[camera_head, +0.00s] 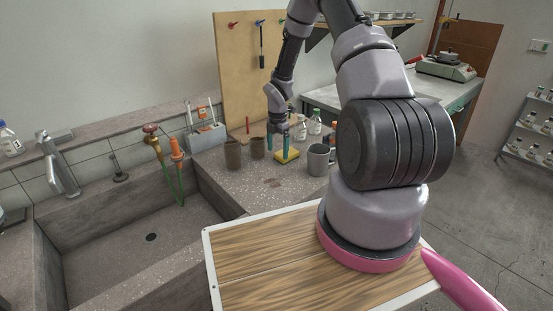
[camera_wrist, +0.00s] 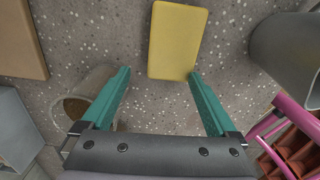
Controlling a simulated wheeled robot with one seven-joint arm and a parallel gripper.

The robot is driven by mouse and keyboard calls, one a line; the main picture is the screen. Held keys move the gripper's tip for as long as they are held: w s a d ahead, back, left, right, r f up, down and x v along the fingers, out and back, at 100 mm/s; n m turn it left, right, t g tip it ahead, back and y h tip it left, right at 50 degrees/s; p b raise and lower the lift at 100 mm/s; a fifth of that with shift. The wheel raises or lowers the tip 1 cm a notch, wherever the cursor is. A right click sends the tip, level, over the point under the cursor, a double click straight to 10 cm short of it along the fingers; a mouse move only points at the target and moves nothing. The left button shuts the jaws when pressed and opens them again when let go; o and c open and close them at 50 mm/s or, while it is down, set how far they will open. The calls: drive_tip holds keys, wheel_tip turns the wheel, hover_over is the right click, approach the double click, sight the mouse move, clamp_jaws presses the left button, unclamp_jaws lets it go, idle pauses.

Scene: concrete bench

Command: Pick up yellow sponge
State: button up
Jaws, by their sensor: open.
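The yellow sponge (camera_head: 289,157) lies on the speckled concrete bench. In the wrist view the sponge (camera_wrist: 177,40) is a yellow rectangle with rounded corners, ahead of the fingertips and nearer the right one. My gripper (camera_head: 278,149) has teal fingers and hangs above the bench at the sponge's left side. In the wrist view my gripper (camera_wrist: 158,72) is open, with nothing between its fingers. The sponge's near end comes close to the right fingertip; I cannot tell if they touch.
A grey cup (camera_head: 318,160) stands right of the sponge and also shows in the wrist view (camera_wrist: 285,50). Brown cups (camera_head: 232,155) stand to the left. Bottles (camera_head: 314,125) stand behind. The sink (camera_head: 130,250) opens at left, and a pegboard (camera_head: 245,70) rises at the back.

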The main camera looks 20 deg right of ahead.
wheel_tip(320, 180, up, 9)
drive_tip(key=m+g+y, duration=0.2)
drive_tip(key=m+y, duration=0.2)
drive_tip(key=m, duration=3.2)
hover_over(281, 151)
drive_tip(key=a, duration=0.2)
drive_tip(key=f, duration=0.6)
drive_tip(key=shift+s+d, duration=0.1)
drive_tip(key=shift+s, duration=0.2)
drive_tip(key=x, duration=0.5)
drive_tip(key=shift+s+f, duration=0.1)
drive_tip(key=shift+s, duration=0.15)
